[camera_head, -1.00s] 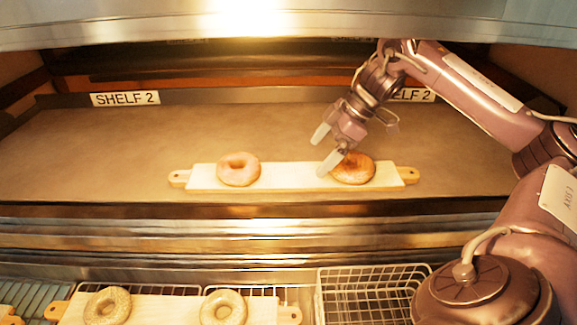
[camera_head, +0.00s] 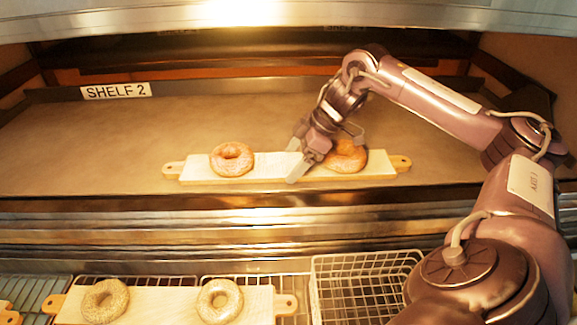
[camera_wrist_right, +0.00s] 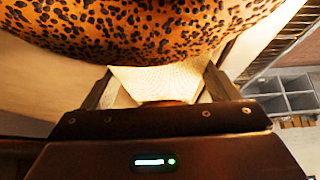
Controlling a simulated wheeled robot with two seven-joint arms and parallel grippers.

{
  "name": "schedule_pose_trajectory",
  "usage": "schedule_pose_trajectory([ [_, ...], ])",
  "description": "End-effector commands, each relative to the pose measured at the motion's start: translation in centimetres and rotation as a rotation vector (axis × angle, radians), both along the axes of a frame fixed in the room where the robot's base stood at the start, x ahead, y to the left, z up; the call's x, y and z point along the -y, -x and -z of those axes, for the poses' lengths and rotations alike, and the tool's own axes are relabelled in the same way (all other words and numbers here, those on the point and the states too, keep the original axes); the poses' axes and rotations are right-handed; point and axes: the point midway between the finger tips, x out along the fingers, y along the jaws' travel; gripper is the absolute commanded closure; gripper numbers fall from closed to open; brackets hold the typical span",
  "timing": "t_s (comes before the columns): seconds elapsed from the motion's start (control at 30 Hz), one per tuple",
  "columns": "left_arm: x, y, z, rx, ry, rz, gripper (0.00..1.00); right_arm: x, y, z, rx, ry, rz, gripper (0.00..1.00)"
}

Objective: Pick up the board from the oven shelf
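The pale wooden board (camera_head: 270,171) with a tan handle at each end lies flat on the oven shelf (camera_head: 70,150). It carries one bagel (camera_head: 231,159) on the left and a browner bagel (camera_head: 347,156) on the right, partly behind my gripper. My right gripper (camera_head: 294,160) is low over the board's middle, between the bagels. Its fingers are spread, one near the far edge and one near the front edge. In the right wrist view the board (camera_wrist_right: 155,82) shows between the fingers; contact is unclear. My left gripper is out of view.
Below the oven, another board (camera_head: 160,306) with two bagels (camera_head: 105,300) (camera_head: 219,301) sits on a wire rack. An empty wire basket (camera_head: 365,285) stands right of it. The oven's upper edge (camera_head: 200,25) hangs above. Bare shelf lies behind and left of the board.

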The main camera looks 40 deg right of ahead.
Motion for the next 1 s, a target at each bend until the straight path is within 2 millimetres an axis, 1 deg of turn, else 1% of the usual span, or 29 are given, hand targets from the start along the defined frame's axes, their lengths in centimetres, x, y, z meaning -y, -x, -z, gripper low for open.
schedule_pose_trajectory([
  [0.03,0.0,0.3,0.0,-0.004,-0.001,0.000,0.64,0.0,0.0,0.0,0.001,0.001,0.001,0.26],
  [0.2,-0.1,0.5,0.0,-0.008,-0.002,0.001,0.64,0.0,0.0,0.0,0.001,0.001,0.001,0.48],
  [0.27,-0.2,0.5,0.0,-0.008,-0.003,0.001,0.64,0.0,-0.1,-0.2,0.005,-0.001,0.000,0.55],
  [0.5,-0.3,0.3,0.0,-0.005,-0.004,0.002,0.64,0.0,-0.1,-0.3,0.005,-0.001,0.000,0.55],
  [0.63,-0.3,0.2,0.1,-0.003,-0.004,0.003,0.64,0.0,-0.1,-0.6,0.008,-0.001,0.000,0.55],
  [0.83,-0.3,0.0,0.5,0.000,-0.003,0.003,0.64,0.0,-0.2,-1.9,0.009,-0.002,-0.001,0.55],
  [1.0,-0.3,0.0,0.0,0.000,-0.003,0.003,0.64,0.0,-0.1,-3.5,0.008,-0.001,0.000,0.55],
])
